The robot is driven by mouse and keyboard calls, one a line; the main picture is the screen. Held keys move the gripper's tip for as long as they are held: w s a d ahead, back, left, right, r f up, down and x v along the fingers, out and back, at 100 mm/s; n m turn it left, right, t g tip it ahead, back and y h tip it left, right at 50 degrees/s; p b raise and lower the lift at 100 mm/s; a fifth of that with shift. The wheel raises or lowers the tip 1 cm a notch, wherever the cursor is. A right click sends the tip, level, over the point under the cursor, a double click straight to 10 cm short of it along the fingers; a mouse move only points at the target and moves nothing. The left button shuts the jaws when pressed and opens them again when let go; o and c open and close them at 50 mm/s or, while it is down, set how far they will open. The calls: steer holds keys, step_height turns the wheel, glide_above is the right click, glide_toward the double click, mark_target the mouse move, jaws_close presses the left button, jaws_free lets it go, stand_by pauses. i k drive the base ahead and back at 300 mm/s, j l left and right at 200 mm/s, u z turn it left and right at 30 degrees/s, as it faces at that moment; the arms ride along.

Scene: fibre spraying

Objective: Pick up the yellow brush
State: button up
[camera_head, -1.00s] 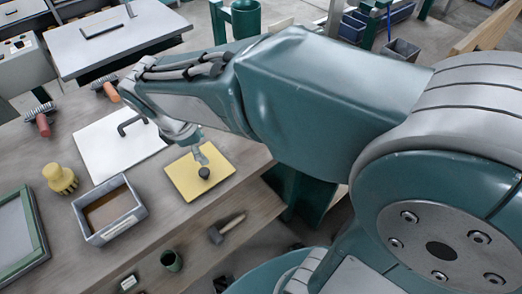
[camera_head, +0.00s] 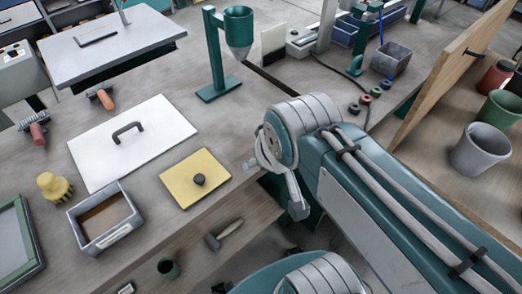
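The yellow brush (camera_head: 54,187) stands on the workbench at the left, with a rounded top and bristles spreading below. It is just left of a grey bin and nothing touches it. My arm comes in from the lower right. Its end, with grey parts of my gripper (camera_head: 296,203), is near the bench's front edge, right of the yellow plate and well away from the brush. The fingers are too small and turned to show whether they are open or shut. I see nothing held.
A grey bin (camera_head: 98,236) with brown contents stands right of the brush. A white lid with a handle (camera_head: 158,146), a yellow plate with a black knob (camera_head: 181,188) and orange-handled tools (camera_head: 103,98) lie nearby. A green-framed screen (camera_head: 30,251) is front left.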

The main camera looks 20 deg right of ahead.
mark_target(54, 188)
steer(key=u, duration=1.45)
